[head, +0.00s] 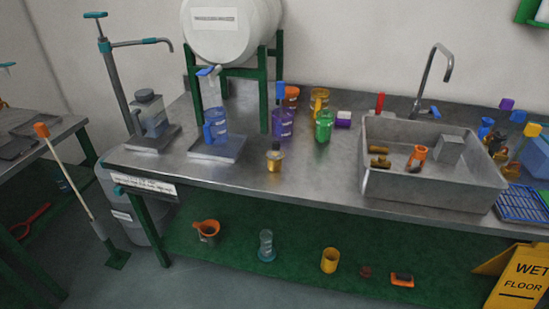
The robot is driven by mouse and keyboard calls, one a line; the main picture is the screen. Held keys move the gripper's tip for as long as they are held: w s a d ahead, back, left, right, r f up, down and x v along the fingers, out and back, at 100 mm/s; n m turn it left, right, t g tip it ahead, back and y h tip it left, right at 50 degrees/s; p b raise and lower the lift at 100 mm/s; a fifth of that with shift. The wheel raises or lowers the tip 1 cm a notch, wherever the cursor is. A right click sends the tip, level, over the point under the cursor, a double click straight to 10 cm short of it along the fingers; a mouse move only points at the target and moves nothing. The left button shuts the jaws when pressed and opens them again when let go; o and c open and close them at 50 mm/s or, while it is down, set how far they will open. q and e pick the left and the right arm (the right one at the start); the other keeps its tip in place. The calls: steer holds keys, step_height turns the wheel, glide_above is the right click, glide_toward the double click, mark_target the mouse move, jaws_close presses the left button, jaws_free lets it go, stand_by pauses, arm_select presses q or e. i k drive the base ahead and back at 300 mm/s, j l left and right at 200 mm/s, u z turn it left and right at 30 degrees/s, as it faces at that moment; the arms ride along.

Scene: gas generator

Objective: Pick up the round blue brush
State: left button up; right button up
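I cannot tell for certain which item is the round blue brush. A small blue item (486,128) stands behind the right end of the sink, among dark and yellow items, and is too small to make out. A blue handle (280,92) sticks up from a purple mug (282,122) on the counter, left of the sink. Neither of my grippers is in view.
A yellow wet-floor sign (520,280) stands at the lower right.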

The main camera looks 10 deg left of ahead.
mark_target(280, 85)
steer(key=i+j, duration=0.9)
steer(key=i, duration=0.2)
